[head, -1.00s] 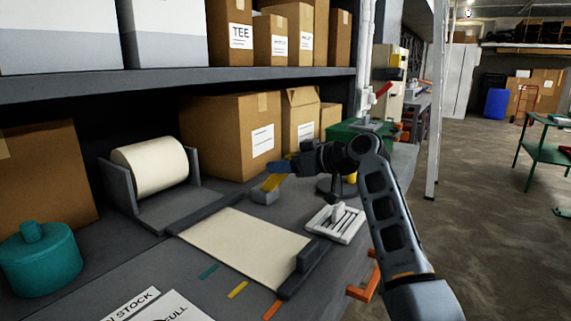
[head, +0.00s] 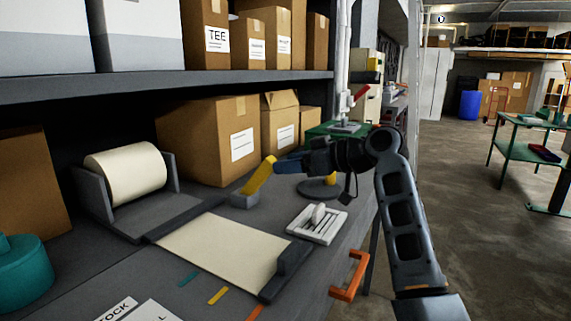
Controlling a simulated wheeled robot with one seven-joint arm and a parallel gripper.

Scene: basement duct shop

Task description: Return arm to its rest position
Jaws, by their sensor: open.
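My arm (head: 405,215) rises from the lower right of the head view and bends left over the grey bench (head: 210,285). My gripper (head: 285,166) is at its end, pointing left, with dark blue fingers. It is open, and I see nothing held in it. The finger gap is hard to make out from this angle.
A white slotted tray (head: 317,232) and an orange handle (head: 349,277) are near the bench's right edge. A paper roll (head: 125,173), cream sheet (head: 222,250) and cardboard boxes (head: 208,138) lie left and behind. Open floor (head: 450,200) and a green table (head: 525,155) are at right.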

